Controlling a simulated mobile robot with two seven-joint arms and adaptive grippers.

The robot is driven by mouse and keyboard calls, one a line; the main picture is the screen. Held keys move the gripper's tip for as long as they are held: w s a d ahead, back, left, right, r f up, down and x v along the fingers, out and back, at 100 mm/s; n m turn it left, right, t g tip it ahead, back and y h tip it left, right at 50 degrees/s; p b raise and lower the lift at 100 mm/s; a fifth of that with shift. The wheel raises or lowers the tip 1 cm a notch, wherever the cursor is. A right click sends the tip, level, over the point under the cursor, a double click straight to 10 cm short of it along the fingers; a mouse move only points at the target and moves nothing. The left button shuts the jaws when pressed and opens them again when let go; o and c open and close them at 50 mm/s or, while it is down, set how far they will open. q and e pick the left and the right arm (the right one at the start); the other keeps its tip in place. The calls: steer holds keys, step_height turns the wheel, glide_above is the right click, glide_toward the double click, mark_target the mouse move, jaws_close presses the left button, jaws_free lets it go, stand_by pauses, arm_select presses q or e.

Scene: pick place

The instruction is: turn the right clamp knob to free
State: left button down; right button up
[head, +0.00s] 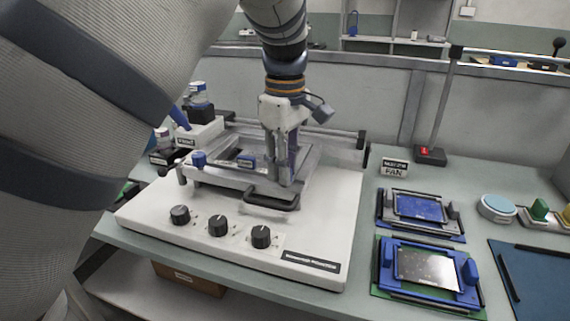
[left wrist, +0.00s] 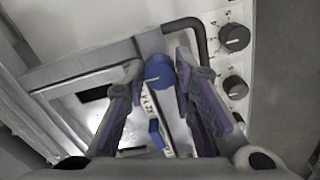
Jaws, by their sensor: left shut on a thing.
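A white machine (head: 150,212) on the bench carries a grey clamp frame (head: 215,176). One blue clamp knob (head: 199,158) stands at the frame's left side, clear of my gripper. My left gripper (head: 284,178) points down at the frame's right side, and its fingers hide the right clamp knob in the head view. In the left wrist view the blue right clamp knob (left wrist: 158,70) sits between the two fingers of the left gripper (left wrist: 159,77), which is shut on it. I cannot read the knob's setting. My right gripper is not in view.
A black handle (head: 270,203) juts from the frame's front, close to the gripper. Black dials (head: 218,226) line the machine's front. Small bottles (head: 198,97) stand behind left.

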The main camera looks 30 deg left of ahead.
arm_select(q)
steer(key=shift+r, duration=0.1)
steer(key=m, duration=0.8)
steer(key=shift+m, duration=0.3)
steer(key=m, duration=0.4)
steer(key=shift+m, duration=2.5)
steer(key=c, duration=1.3)
jaws_free()
steer(key=shift+c, duration=0.2)
